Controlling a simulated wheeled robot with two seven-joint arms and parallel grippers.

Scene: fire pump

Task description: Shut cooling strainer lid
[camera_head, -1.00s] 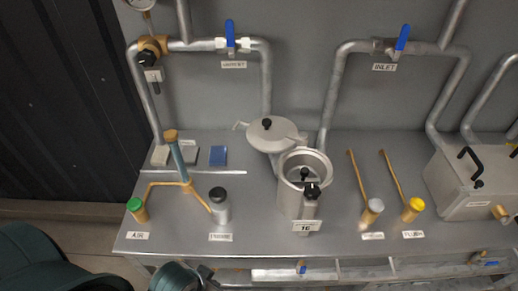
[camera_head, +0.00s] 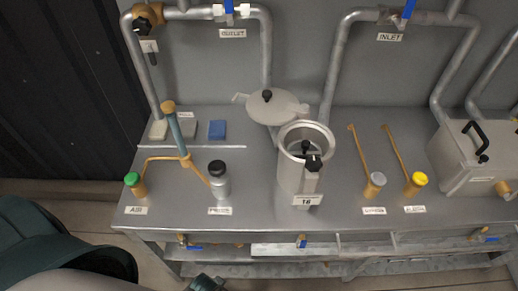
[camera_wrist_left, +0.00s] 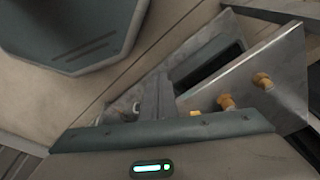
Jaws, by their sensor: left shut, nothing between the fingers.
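The cooling strainer is a grey metal pot (camera_head: 290,178) labelled 16, standing on the bench in the head view. Its round mouth is uncovered, and a black-knobbed clamp part (camera_head: 313,163) sits at its front. The round grey lid (camera_head: 285,107) with a black knob is open, swung to the back left of the pot. My left arm enters at the bottom left, and a dark end piece of it (camera_head: 205,284) shows at the bottom edge, below and apart from the strainer. In the left wrist view my left gripper (camera_wrist_left: 157,88) is shut and empty. My right gripper is not visible.
The grey bench (camera_head: 250,190) holds a green-capped AIR fitting (camera_head: 133,183), a black-capped bottle (camera_head: 219,180), a yellow-capped fitting (camera_head: 416,183) and a grey box (camera_head: 465,160). Outlet and inlet pipes rise behind. Small valves line the bench's front underside.

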